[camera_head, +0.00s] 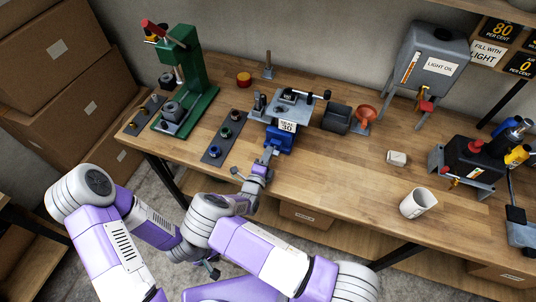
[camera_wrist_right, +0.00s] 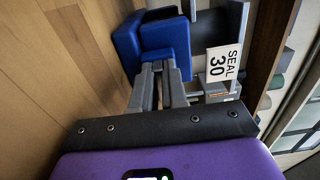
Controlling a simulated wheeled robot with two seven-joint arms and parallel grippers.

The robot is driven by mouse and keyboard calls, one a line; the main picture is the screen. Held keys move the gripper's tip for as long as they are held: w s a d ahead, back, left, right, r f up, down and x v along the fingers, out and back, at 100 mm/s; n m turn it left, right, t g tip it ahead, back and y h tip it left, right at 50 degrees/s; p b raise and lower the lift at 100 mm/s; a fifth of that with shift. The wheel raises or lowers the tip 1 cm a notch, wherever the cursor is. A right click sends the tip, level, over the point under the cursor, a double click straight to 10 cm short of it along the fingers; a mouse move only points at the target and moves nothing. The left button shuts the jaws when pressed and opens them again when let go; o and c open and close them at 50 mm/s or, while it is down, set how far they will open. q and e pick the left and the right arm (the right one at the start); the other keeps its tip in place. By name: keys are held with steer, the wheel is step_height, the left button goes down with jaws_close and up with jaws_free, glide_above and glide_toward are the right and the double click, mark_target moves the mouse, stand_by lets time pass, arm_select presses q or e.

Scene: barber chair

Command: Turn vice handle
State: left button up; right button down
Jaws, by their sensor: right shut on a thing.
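The blue vice (camera_head: 279,138) stands at the front edge of the wooden bench, with a grey top and a "SEAL 30" label. My right gripper (camera_head: 271,152) reaches it from the front, low at its blue part. In the right wrist view, the two grey fingers of my right gripper (camera_wrist_right: 159,70) are close together against the blue vice body (camera_wrist_right: 163,38). They are shut on the vice handle, which is mostly hidden between and behind them. My left arm comes in from the left, below the bench edge; its gripper (camera_head: 212,269) is partly hidden and its jaws are unclear.
A green press (camera_head: 202,85) and a dark tray of rings (camera_head: 226,137) stand left of the vice. A dark bin (camera_head: 336,119) and an orange funnel (camera_head: 365,113) stand to its right. A white mug (camera_head: 418,203) is near the front edge. The bench between vice and mug is clear.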

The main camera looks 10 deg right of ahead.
steer(key=c, duration=1.2)
jaws_free()
steer(key=shift+o, duration=0.2)
steer(key=v, duration=0.7)
steer(key=shift+s+a, duration=0.2)
steer(key=shift+s, duration=0.05)
